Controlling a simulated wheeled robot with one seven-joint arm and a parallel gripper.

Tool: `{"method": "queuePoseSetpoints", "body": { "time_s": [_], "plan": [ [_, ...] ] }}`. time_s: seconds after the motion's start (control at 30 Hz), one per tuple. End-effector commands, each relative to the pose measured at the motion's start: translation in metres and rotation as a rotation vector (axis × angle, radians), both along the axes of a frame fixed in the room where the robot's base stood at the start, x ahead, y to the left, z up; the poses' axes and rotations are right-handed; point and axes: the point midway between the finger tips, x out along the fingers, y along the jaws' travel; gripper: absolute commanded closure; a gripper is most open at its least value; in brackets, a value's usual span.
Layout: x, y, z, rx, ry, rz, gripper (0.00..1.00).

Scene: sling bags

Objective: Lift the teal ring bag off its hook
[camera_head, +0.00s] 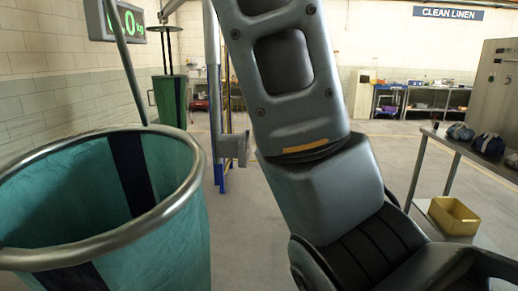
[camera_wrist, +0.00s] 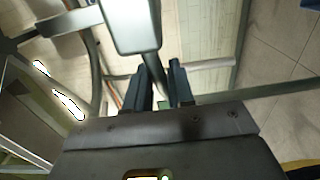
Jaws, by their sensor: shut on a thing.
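The teal ring bag (camera_head: 183,215) is large at the left of the head view, with a round metal rim and dark vertical bands. A thin grey-green rod (camera_head: 128,65) rises from its far rim and leaves the top of the picture. My gripper (camera_wrist: 160,75) shows in the wrist view, its two dark fingers shut on a narrow grey bar (camera_wrist: 152,62). The bar runs up to a grey block (camera_wrist: 130,22); it looks like part of the bag's hanger. The gripper is outside the head view, and I cannot make out the hook.
A green-lit display (camera_head: 130,22) reading in kg is partly behind the rod. Another green bag (camera_head: 170,98) hangs farther back beside a metal post (camera_head: 214,80). At right are a table (camera_head: 465,158) with dark bundles and a yellow bin (camera_head: 453,216).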

Motion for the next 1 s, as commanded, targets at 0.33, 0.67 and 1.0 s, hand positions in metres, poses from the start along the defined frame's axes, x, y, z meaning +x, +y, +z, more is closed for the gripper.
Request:
{"method": "queuePoseSetpoints", "body": {
  "time_s": [0.33, 0.67, 1.0],
  "plan": [
    [0.001, 0.001, 0.011, -0.006, 0.009, 0.000, 1.00],
    [0.000, 0.000, 0.029, -0.001, 0.001, 0.000, 1.00],
    [0.000, 0.000, 0.040, 0.000, 0.002, 0.000, 1.00]
  ]
}}
